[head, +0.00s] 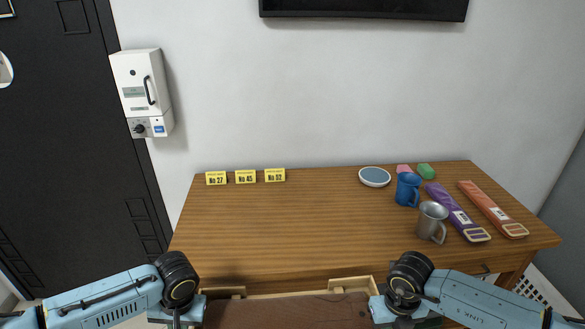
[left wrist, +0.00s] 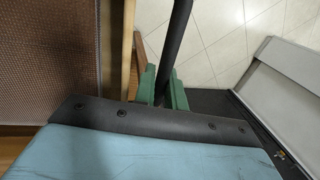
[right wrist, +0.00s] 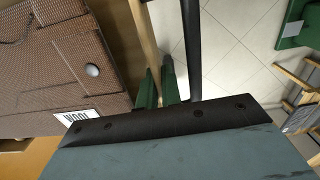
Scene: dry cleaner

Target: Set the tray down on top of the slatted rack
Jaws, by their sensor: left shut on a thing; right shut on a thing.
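The wooden tray (head: 350,284) is at the bottom of the head view, in front of the table, holding a brown case (head: 285,312). Its light rim also shows in the left wrist view (left wrist: 128,50) and the right wrist view (right wrist: 144,42). My left gripper (head: 188,316) is shut on the tray's left side; its green fingers show in the left wrist view (left wrist: 162,90). My right gripper (head: 395,316) is shut on the right side, with green fingers in the right wrist view (right wrist: 158,90). I cannot clearly identify the slatted rack; wooden bars (right wrist: 302,88) show at the right wrist view's right edge.
The wooden table (head: 300,225) holds yellow number signs (head: 245,177), a blue-topped dish (head: 374,176), a blue mug (head: 407,189), a metal mug (head: 431,221), and purple (head: 452,208) and orange (head: 490,208) packets. Its left and middle are clear. A white slatted panel (head: 535,290) stands lower right.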

